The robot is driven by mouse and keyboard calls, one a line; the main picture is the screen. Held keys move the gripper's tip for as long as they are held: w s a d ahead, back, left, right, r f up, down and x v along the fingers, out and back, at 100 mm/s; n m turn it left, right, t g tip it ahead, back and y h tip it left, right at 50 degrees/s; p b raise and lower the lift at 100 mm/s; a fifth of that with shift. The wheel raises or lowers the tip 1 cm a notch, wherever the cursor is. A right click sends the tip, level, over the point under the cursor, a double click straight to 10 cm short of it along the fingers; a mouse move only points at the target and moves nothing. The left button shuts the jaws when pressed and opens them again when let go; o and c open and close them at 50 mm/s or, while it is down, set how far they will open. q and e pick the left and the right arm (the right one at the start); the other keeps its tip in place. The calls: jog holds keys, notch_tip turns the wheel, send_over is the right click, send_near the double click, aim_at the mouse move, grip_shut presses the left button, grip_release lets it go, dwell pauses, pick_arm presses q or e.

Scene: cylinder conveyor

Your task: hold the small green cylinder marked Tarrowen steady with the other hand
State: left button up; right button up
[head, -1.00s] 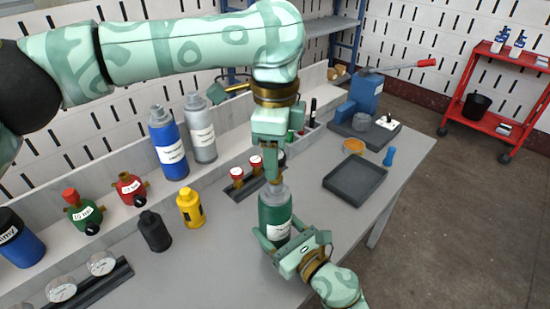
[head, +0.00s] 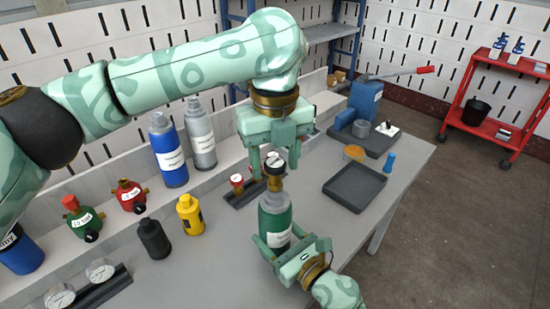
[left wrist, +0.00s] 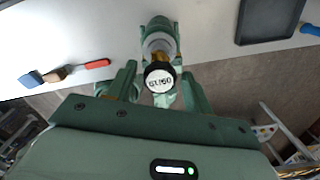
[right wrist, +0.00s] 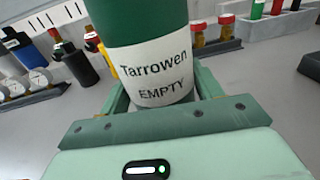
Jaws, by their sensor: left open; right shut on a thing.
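The small green cylinder (head: 274,222) stands upright near the bench's front edge. In the right wrist view its label (right wrist: 158,76) reads "Tarrowen EMPTY". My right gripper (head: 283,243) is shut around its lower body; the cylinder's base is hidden. A black-topped fitting with a gauge-like face (head: 274,165) sits over the cylinder's grey neck. In the left wrist view its round white face (left wrist: 160,80) carries black print. My left gripper (head: 274,154) is open just above, its fingers on either side of the fitting; I cannot tell whether they touch it.
Blue (head: 168,150) and silver (head: 200,135) cylinders stand on the ledge behind. A dark tray (head: 354,187) lies right. The bench between cylinder and tray is clear.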

pick_arm(q)
jog(key=m, duration=0.6)
jog(key=m, duration=0.6)
jog(key=m, duration=0.6)
